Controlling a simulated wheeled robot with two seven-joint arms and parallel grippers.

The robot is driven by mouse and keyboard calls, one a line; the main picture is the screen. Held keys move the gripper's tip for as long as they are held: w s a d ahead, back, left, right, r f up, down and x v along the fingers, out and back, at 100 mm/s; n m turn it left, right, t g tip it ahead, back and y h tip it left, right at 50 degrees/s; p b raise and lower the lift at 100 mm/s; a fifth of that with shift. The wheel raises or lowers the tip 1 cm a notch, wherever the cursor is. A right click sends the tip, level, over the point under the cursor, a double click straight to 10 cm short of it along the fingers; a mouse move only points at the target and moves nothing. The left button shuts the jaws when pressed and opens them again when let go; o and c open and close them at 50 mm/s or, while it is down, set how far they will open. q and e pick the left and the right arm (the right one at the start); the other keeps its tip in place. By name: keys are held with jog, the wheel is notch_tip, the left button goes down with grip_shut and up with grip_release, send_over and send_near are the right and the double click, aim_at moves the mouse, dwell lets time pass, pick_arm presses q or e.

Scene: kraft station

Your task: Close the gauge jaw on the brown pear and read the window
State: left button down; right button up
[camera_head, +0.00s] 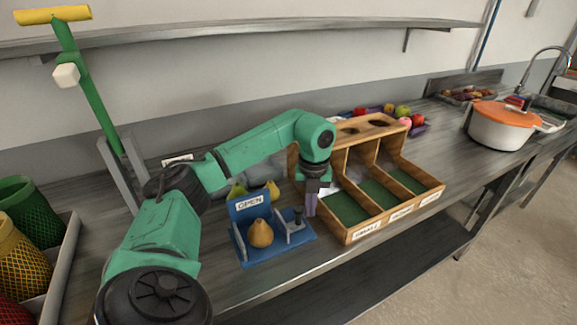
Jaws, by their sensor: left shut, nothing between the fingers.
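The blue gauge (284,246) stands on the counter near its front edge. Its upright window plate (249,203) reads OPEN. The brown pear (260,234) sits upright on the gauge in front of this plate. The gauge jaw (298,228), a small block with a grey knob, is to the right of the pear, with a gap between them. My left gripper (311,205) points down just right of the jaw, beside the wooden sorter. Its fingers are shut and empty. I cannot tell whether they touch the jaw. My right gripper is not in view.
The wooden sorter (350,237) with green-floored, labelled compartments stands close on the right. Yellow-green pears (272,190) lie behind the gauge. A green lever with a yellow handle (53,15) and mesh baskets (30,208) are at left. A white pot (498,132) is far right.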

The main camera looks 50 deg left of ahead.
pick_arm(q)
jog(key=shift+s+a, duration=0.15)
jog(key=shift+s, duration=0.2)
jog(key=shift+s+a+b, duration=0.15)
jog(key=shift+s+b, duration=0.3)
jog(key=shift+s, duration=0.15)
notch_tip(320, 180, up, 8)
jog(key=w+p, duration=0.1)
jog(key=p, duration=0.7)
jog(key=shift+w, duration=0.1)
